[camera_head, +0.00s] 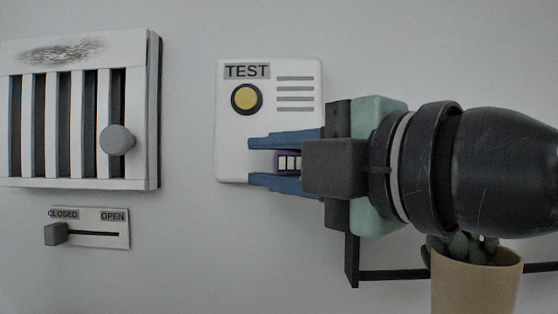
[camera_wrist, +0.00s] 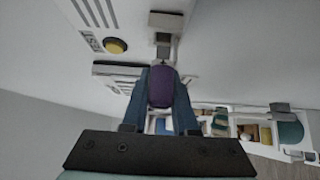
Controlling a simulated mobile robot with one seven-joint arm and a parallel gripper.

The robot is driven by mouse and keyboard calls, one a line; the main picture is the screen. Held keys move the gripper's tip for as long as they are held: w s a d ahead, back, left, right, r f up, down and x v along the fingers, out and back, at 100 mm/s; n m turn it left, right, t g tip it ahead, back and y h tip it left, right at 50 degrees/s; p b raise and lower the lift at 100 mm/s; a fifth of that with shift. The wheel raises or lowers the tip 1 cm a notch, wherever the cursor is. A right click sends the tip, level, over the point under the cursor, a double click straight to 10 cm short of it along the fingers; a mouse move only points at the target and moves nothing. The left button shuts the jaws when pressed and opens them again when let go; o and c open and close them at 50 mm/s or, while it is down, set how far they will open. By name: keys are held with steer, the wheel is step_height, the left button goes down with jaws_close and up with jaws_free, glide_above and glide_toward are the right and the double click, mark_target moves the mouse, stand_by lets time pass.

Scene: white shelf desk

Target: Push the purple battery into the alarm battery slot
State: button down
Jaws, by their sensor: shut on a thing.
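The white alarm box (camera_head: 230,120) is on the wall, with a TEST label and a round yellow button (camera_head: 246,98). It also shows in the wrist view, with its button (camera_wrist: 116,46) at upper left. My gripper (camera_head: 254,162) is in front of the alarm's lower part, its blue fingers pointing left. It is shut on the purple battery (camera_wrist: 161,87), which lies lengthwise between the fingers. In the head view only a bit of the battery (camera_head: 277,163) shows. A small grey opening (camera_wrist: 163,40), apparently the battery slot, is ahead of the battery. Contact there cannot be told.
A slatted white vent panel (camera_head: 90,180) with a grey knob (camera_head: 117,140) is at left. Below it is a CLOSED/OPEN slider (camera_head: 95,234), its handle at the CLOSED end. A potted plant (camera_head: 475,285) and dark shelf bracket (camera_head: 352,262) are below my arm.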

steer(key=shift+w, duration=0.95)
steer(key=c, duration=0.7)
jaws_free()
steer(key=shift+o, duration=0.5)
